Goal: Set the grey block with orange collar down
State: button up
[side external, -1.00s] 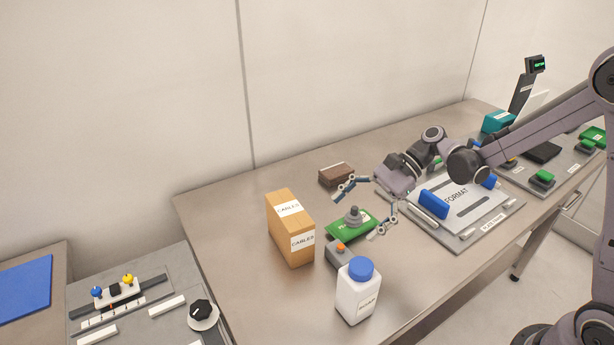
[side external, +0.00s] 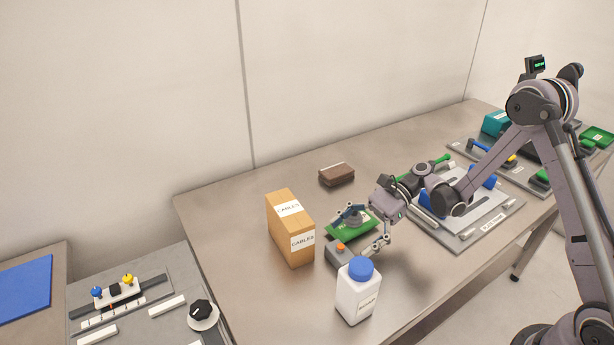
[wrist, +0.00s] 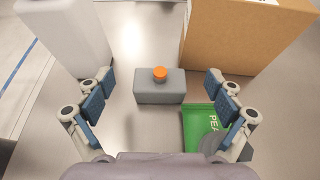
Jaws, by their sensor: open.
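The grey block with orange collar (side external: 338,256) sits on the table between the cardboard box and the white bottle. In the wrist view the grey block (wrist: 160,91) is upright, with its orange collar (wrist: 160,74) on top. My gripper (side external: 364,230) is open and just to the right of the block in the side view. In the wrist view my gripper (wrist: 158,92) has its fingers spread wide on either side of the block, and neither finger visibly touches it.
The cardboard box (side external: 290,230) labelled CABLES and the white bottle (side external: 358,297) with a blue cap stand close by. A brown block (side external: 337,175) lies behind. The table's left front is clear.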

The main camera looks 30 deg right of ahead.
aim_at(344, 248)
notch_tip(344, 248, down, 2)
jog(key=shift+f, duration=0.2)
jog(key=shift+x, duration=1.15)
jog(key=shift+a, duration=0.35)
jog(key=c, duration=1.4)
jog(key=shift+r, duration=0.15)
